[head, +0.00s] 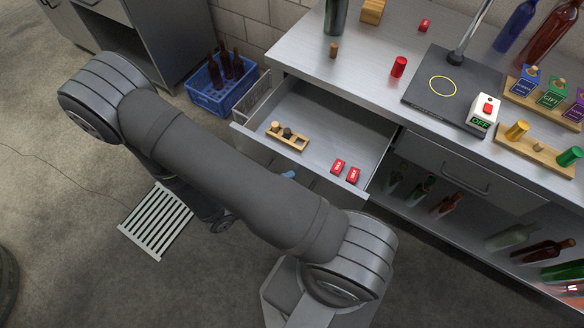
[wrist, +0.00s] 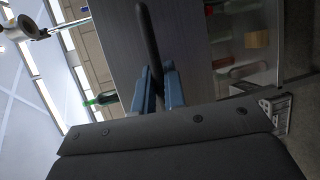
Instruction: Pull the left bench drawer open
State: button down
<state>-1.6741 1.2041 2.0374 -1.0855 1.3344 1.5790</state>
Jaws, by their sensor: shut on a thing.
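The left bench drawer (head: 335,128) stands well out from the bench in the head view. Its inside is in full view, and my arm crosses in front of part of its front panel. My gripper shows only as a bit of blue (head: 288,174) at the drawer front there. In the wrist view my gripper's blue fingers (wrist: 159,88) are shut on the dark bar handle (wrist: 148,40) of the drawer front (wrist: 185,40).
The drawer holds a wooden rack (head: 298,142) with stoppers and two red boxes (head: 338,166). The right drawer (head: 430,157) is shut. A blue crate (head: 212,98) of bottles stands on the floor left of the bench. A floor grate (head: 156,220) lies at lower left.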

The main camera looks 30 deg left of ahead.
jog(key=shift+s+a, duration=0.1)
jog(key=shift+s, duration=0.35)
jog(key=c, duration=1.8)
grip_release()
jog(key=v, duration=1.7)
jog(key=shift+s, duration=0.2)
jog(key=shift+w, duration=0.1)
jog(key=x, duration=1.7)
jog(key=shift+w, duration=0.15)
